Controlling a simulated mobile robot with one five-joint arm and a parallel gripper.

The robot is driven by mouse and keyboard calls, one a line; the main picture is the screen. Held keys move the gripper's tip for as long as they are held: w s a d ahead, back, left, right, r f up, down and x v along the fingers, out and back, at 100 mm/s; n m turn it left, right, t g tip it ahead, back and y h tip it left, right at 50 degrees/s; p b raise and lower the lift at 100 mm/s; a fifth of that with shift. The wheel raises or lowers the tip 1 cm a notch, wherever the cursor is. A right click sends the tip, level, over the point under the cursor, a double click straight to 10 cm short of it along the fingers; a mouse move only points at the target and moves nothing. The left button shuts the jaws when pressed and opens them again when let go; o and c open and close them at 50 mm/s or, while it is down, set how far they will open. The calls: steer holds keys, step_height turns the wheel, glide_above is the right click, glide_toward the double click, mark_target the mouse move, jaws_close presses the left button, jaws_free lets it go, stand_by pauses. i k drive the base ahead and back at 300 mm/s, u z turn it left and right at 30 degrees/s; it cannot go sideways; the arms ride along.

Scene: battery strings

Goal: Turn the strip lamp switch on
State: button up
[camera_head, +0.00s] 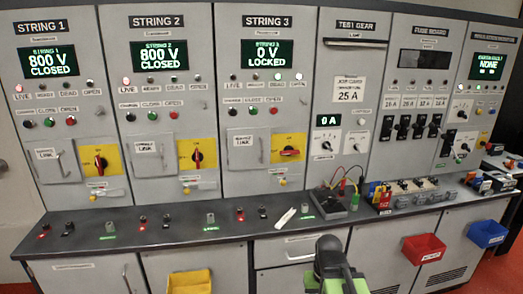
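No label reading "strip lamp" is legible, so I cannot tell which switch it is. Several black breaker-type switches sit on the fuse board (418,127) at the right. My gripper (332,248), dark with green parts, shows at the bottom centre, in front of the bench and well short of the panels. Its fingers are not clear, and nothing is seen held in it.
Three string cabinets stand at left and centre; String 3 (267,54) reads "0 V LOCKED". The grey bench (150,240) carries small terminals, a black box with leads (340,203) and battery-like blocks. Yellow (188,282), red (424,248) and blue (487,233) bins hang on its front.

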mark_target(357, 146)
steer(key=u, duration=0.2)
steer(key=i, duration=0.95)
steer(key=u, duration=0.35)
